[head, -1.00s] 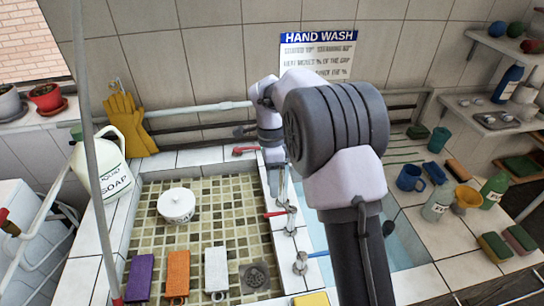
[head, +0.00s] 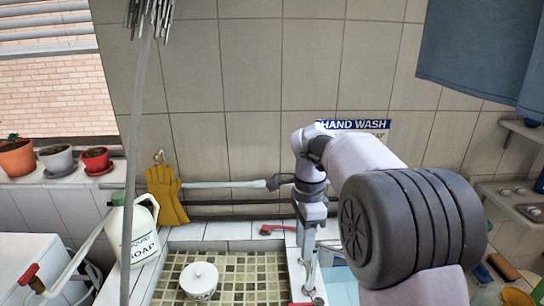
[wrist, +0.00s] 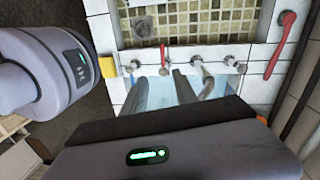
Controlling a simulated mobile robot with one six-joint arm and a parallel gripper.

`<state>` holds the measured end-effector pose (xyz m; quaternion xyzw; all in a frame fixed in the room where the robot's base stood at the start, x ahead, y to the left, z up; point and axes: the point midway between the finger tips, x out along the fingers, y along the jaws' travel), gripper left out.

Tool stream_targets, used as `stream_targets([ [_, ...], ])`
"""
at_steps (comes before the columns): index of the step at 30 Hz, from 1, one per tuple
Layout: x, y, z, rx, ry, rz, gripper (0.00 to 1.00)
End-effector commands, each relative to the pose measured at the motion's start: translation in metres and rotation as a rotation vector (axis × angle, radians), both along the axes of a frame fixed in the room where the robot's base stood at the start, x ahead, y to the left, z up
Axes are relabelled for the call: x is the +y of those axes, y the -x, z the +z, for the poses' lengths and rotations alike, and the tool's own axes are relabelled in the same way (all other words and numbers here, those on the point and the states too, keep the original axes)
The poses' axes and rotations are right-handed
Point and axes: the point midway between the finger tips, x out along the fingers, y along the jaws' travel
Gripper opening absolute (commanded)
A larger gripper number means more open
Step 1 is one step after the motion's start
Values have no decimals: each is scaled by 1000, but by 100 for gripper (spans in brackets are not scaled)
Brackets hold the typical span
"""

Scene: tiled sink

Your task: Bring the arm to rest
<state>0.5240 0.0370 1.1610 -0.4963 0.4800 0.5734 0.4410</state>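My arm reaches over the tiled sink (head: 243,272) in the head view, bent at a large dark joint. My gripper (wrist: 174,88) hangs down at its end, near the right side of the green-tiled basin. In the wrist view its two grey fingers stand apart with nothing between them, above the taps (wrist: 197,62) and blue water. In the head view the fingers are small and partly merge with the taps behind them.
A wall pipe (head: 225,184) runs behind the arm. Shelves (head: 520,205) and a blue cloth (head: 480,50) are at the right. Flowerpots (head: 56,160) line the sill.

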Motion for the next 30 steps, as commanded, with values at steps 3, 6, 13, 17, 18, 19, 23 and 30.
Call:
stream_targets([
  [3, -2, 66, 36, -178, -57, 275, 34],
  [6, -2, 133, 44, -341, -64, 522, 34],
  [13, 2, 241, 4, -620, 32, 926, 34],
  [17, 3, 260, -11, -673, 72, 1009, 34],
  [18, 3, 261, -12, -679, 77, 1018, 34],
  [19, 3, 262, -12, -680, 77, 1021, 34],
  [23, 3, 262, -11, -678, 76, 1021, 34],
  [30, 3, 262, -11, -676, 76, 1020, 34],
])
